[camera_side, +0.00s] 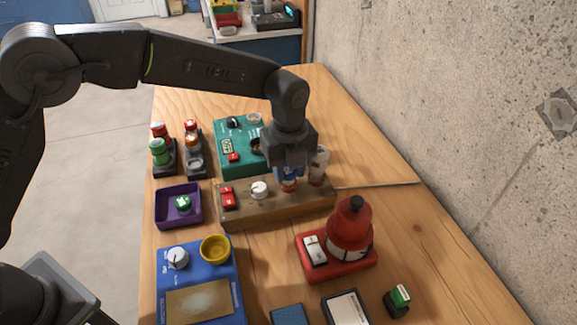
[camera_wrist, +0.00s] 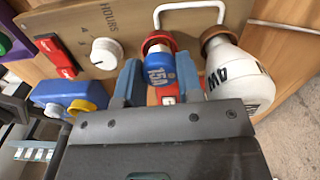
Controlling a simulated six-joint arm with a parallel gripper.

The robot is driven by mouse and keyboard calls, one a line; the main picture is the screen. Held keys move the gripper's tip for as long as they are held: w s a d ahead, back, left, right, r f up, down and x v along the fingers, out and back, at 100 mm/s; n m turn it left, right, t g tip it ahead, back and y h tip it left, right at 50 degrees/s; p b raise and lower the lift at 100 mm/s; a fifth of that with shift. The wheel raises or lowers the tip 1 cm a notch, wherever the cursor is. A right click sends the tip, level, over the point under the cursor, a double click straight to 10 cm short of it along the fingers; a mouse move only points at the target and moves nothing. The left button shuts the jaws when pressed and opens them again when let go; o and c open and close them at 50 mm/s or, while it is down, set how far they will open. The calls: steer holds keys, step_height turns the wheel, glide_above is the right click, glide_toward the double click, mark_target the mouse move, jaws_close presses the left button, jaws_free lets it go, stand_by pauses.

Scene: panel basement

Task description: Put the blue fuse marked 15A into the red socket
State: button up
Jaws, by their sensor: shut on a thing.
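The blue fuse marked 15A (camera_wrist: 158,70) is between the two fingers of my gripper (camera_wrist: 158,88) in the wrist view. My gripper is shut on it. In the side view my gripper (camera_side: 287,168) points down over the wooden panel, and a little blue of the fuse (camera_side: 286,173) shows under it. The red socket (camera_wrist: 158,41) is at the fuse's far end in the wrist view. In the side view the red socket (camera_side: 288,186) is directly below the fuse. The fuse overlaps the socket's ring, and I cannot tell whether it is inside or just above.
A white bulb (camera_wrist: 240,80) stands in a brown socket close right of my gripper. The wooden panel (camera_side: 240,208) also carries a white dial (camera_side: 259,189) and red switch (camera_side: 228,197). A teal panel (camera_side: 236,166) is behind, a red beacon unit (camera_side: 348,235) in front.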

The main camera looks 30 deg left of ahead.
steer(key=shift+f, duration=0.3)
steer(key=shift+r, duration=0.3)
steer(key=shift+r, duration=0.45)
steer(key=shift+r, duration=0.1)
steer(key=shift+f, duration=0.85)
stand_by(0.7)
steer(key=shift+r, duration=0.2)
steer(key=shift+r, duration=0.65)
steer(key=shift+f, duration=0.8)
stand_by(0.6)
